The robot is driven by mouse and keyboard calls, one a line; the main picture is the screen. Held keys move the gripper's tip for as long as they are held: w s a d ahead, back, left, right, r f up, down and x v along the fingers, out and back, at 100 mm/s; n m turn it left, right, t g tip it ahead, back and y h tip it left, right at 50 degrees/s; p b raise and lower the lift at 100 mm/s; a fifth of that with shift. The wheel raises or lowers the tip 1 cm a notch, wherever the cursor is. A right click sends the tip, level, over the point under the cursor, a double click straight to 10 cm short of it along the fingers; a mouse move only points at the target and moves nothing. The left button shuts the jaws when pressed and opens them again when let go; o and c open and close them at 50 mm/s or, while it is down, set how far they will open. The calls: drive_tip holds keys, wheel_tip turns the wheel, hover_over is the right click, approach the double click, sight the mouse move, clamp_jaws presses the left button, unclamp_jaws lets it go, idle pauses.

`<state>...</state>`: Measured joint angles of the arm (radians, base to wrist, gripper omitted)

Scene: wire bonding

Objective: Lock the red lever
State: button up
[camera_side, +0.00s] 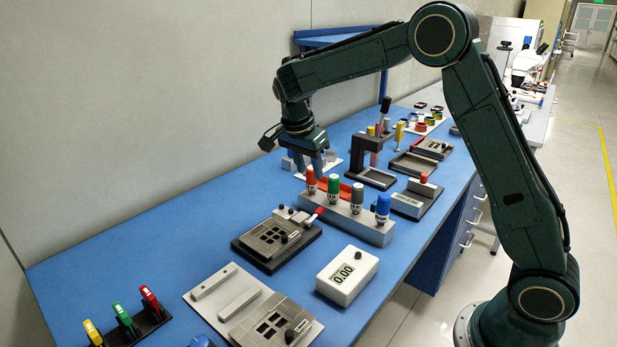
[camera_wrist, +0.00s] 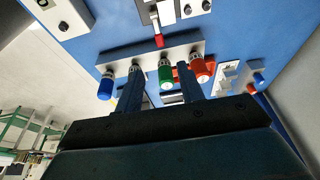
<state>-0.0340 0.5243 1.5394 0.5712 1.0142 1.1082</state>
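The red lever (camera_side: 314,215) sticks out from the dark clamp fixture (camera_side: 250,244), on its side toward the grey block of knobs. In the wrist view the lever (camera_wrist: 159,41) is above the knob block, its red end pointing at it. My gripper (camera_side: 313,166) is in the air above and behind the knob block, apart from the lever. In the wrist view my gripper's two fingers (camera_wrist: 158,88) are spread, with the green knob seen between them. I see nothing held.
The grey block (camera_side: 310,204) carries orange, green, grey and blue knobs (camera_side: 383,204) and stands beside the lever. A white meter (camera_side: 347,274) is in front. A dark frame (camera_side: 374,155) stands behind. Blue table is bare left of the fixture.

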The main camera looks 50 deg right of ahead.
sight(319, 210)
drive_tip(key=shift+a+f+h, duration=0.2)
drive_tip(key=shift+a+h, duration=0.4)
drive_tip(key=shift+a, duration=0.3)
drive_tip(key=shift+d+f, duration=0.1)
drive_tip(key=shift+f, duration=0.05)
drive_tip(key=x, duration=1.3)
drive_tip(key=shift+f, duration=0.25)
clamp_jaws()
